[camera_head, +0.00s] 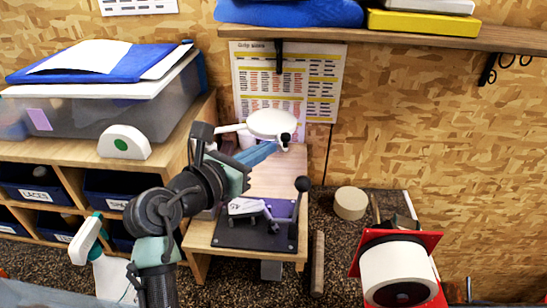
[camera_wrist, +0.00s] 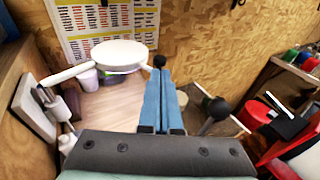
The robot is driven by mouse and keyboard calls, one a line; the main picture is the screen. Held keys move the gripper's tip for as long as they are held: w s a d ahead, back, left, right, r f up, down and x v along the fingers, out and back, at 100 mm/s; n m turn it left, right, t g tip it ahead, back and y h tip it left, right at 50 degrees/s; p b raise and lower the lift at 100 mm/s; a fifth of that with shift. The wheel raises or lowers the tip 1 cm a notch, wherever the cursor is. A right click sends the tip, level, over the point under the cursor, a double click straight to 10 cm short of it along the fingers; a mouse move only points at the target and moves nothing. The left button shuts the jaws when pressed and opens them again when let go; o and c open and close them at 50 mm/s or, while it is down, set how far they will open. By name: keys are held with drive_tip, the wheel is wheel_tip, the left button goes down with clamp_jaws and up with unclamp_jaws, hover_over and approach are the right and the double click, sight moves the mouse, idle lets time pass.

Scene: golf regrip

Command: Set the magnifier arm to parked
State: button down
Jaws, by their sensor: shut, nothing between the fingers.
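The magnifier (camera_head: 272,123) has a white round head on a white arm (camera_head: 229,128) that comes in from the left, over the back of the small wooden bench. A black ball knob (camera_head: 286,138) sits at the head's right front edge. In the wrist view the magnifier head (camera_wrist: 120,53) is left of my fingers and the knob (camera_wrist: 159,61) is right at their tips. My gripper (camera_head: 276,146), also in the wrist view (camera_wrist: 160,74), has blue fingers shut together and empty. I cannot tell whether they touch the knob. The arm's base is mostly hidden.
A black-knobbed lever (camera_head: 302,184) stands on a dark plate on the wooden bench (camera_head: 270,183). Cups (camera_wrist: 88,80) stand behind, under the magnifier. A shelf (camera_head: 400,38) overhangs the back wall. A spray bottle (camera_head: 88,240) and a red stand (camera_head: 437,240) flank the bench.

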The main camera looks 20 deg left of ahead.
sight(285, 134)
drive_tip(key=shift+b+x, duration=1.15)
drive_tip(key=shift+x, duration=0.65)
drive_tip(key=shift+r, duration=0.1)
drive_tip(key=p+x, duration=0.2)
drive_tip(key=p, duration=0.2)
drive_tip(key=shift+w+a+r, duration=0.1)
drive_tip(key=shift+w+r, duration=0.1)
drive_tip(key=shift+p, duration=0.35)
